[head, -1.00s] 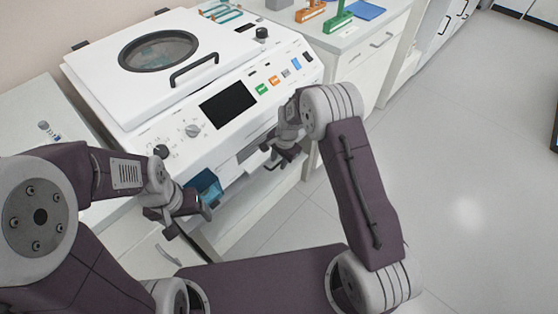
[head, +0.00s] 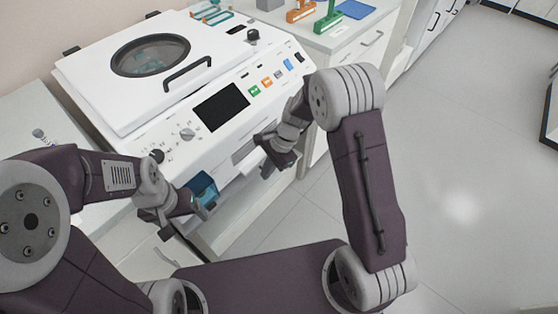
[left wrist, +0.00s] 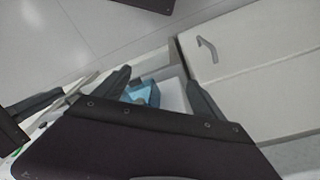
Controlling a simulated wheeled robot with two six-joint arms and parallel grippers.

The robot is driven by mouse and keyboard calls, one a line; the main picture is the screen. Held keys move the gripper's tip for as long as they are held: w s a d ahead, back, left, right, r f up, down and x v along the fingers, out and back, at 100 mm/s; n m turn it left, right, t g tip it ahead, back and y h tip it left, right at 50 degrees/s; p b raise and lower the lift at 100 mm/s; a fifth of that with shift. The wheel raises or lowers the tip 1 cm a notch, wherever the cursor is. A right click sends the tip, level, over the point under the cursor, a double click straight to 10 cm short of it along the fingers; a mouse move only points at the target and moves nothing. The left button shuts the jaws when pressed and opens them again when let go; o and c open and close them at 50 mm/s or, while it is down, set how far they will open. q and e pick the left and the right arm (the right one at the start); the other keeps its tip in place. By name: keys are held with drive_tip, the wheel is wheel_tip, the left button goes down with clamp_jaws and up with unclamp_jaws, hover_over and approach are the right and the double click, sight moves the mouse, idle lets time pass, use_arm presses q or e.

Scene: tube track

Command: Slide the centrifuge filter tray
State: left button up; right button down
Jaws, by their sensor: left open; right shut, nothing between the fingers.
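The centrifuge (head: 140,75) is a white machine with a round lid window and a dark screen, standing on the counter. A blue filter tray (head: 201,186) sticks out low at its front left. It also shows in the left wrist view (left wrist: 145,92), between the fingers' directions. My left gripper (head: 190,212) is open, just in front of and beside the blue tray; I cannot tell whether it touches it. My right gripper (head: 268,155) is shut and empty, close to the front face near a pale slot panel (head: 245,150). The far part of the tray is hidden in the machine.
A lid handle (head: 187,73) and knobs stand out from the centrifuge. Orange and green tools (head: 328,17) and a blue pad (head: 355,9) lie on the counter behind right. White cabinets (head: 350,65) run below. The floor (head: 455,150) at right is clear.

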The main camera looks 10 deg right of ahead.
drive_tip(key=s+d+f+m+t+y+b, duration=0.2)
drive_tip(key=d+f+m+t+b, duration=0.2)
drive_tip(key=d+m+t+b, duration=0.75)
use_arm(q)
wheel_tip(320, 180, down, 22)
drive_tip(key=b, duration=0.9)
use_arm(e)
drive_tip(key=w+a+f+m+g, duration=0.3)
drive_tip(key=w+a+f, duration=0.2)
drive_tip(key=w, duration=0.3)
drive_tip(key=shift+w+a+f+m, duration=0.25)
drive_tip(key=shift+w+a+m, duration=0.1)
drive_tip(key=shift+a, duration=0.05)
use_arm(q)
drive_tip(key=shift+s, duration=0.1)
